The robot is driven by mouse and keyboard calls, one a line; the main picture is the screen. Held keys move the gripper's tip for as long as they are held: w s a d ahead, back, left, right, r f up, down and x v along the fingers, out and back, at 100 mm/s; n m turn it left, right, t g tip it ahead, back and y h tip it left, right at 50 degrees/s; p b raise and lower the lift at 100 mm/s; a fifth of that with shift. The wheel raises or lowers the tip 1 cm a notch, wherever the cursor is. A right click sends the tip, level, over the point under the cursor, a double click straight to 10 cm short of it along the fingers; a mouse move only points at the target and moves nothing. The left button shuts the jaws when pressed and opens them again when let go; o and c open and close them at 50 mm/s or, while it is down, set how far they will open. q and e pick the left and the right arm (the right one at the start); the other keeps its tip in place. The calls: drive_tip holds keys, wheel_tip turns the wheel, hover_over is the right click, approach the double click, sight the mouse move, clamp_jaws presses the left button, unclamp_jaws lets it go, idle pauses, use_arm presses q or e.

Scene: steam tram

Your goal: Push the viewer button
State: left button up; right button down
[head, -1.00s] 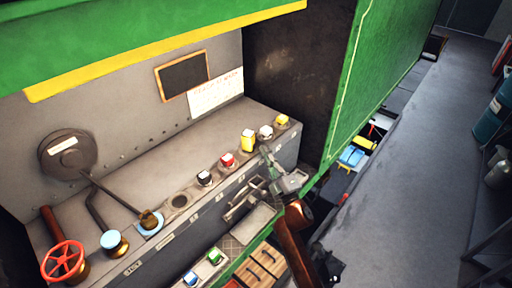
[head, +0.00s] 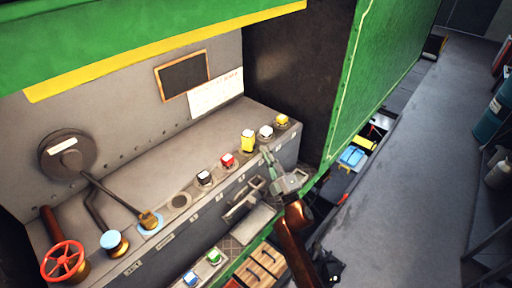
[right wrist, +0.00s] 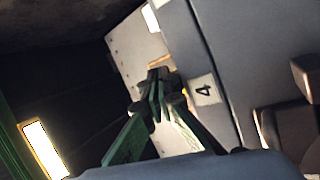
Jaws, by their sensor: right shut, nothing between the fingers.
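Several capped buttons stand in a row on the grey console: a black one (head: 204,178), a red one (head: 228,160), a tall yellow one (head: 248,140), a white one (head: 266,132) and a yellow one (head: 282,121) at the right end. I cannot tell which is the viewer button. My right gripper (head: 266,154) is shut and empty, at the console's front edge just below the white button. In the right wrist view its closed fingertips (right wrist: 158,76) partly cover something yellow, beside a label "4" (right wrist: 204,90). Contact cannot be told. My left gripper is out of view.
A red valve wheel (head: 63,262) and levers fill the console's left end. A blue button (head: 191,279) and a green button (head: 214,257) sit lower in front. A green panel (head: 378,80) stands right of the console. The grey floor (head: 420,190) at right is largely clear.

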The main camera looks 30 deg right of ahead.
drive_tip(key=shift+w+a, duration=0.3)
drive_tip(key=shift+w+a, duration=0.2)
idle(0.8)
drive_tip(key=shift+w+a+f, duration=0.2)
drive_tip(key=shift+a, duration=0.1)
idle(0.6)
drive_tip(key=shift+d, duration=0.1)
drive_tip(key=shift+s+d+f, duration=0.2)
drive_tip(key=shift+s, duration=0.05)
drive_tip(key=shift+s+d, duration=0.35)
drive_tip(key=shift+d, duration=0.05)
